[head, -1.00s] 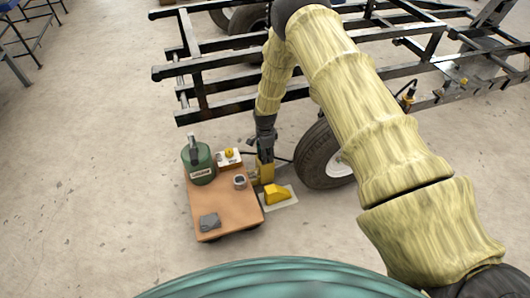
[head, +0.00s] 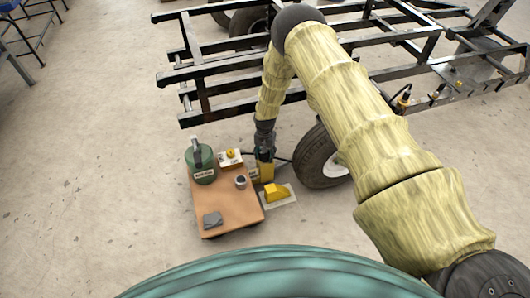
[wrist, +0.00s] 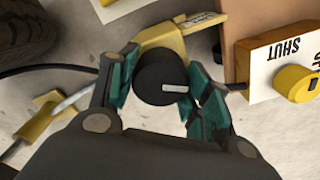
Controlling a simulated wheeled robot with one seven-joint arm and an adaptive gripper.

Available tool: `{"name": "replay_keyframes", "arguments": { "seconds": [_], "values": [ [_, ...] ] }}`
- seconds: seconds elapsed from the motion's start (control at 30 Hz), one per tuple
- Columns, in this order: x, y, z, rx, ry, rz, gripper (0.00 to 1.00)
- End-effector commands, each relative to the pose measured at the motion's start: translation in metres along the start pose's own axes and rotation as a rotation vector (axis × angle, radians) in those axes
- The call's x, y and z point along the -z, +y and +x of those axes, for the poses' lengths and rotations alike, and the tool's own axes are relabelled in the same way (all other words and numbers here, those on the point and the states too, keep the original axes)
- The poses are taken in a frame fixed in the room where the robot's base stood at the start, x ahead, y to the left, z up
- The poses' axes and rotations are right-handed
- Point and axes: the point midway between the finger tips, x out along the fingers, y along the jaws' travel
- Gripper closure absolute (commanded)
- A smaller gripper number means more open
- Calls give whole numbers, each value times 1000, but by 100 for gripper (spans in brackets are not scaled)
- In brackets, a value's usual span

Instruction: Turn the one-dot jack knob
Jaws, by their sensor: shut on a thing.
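The black round knob (wrist: 160,78) with a white pointer line sits on a yellow jack body (wrist: 168,38) in the wrist view. My gripper (wrist: 162,88) is shut on this knob, its teal fingers on the left and right sides of it. A small label (wrist: 200,21) shows on the jack, but I cannot make out any dots. In the head view the yellow jack (head: 266,172) stands beside the cart, and my gripper (head: 264,155) comes down on its top, hiding the knob.
An orange-brown cart (head: 228,212) carries a green jug (head: 200,160), a white box with a yellow knob (head: 231,154), a small cup and a grey cloth. The box reads "SHUT" in the wrist view (wrist: 288,49). A yellow chock (head: 276,191), a tyre (head: 318,158) and the black frame are close by.

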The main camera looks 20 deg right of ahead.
Motion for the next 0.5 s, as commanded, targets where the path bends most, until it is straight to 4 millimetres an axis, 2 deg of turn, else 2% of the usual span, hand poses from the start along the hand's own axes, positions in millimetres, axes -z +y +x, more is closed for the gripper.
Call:
{"name": "replay_keyframes", "arguments": {
  "seconds": [0.5],
  "values": [
    [1,-1,-1,2,1,-489,75]
  ]
}}
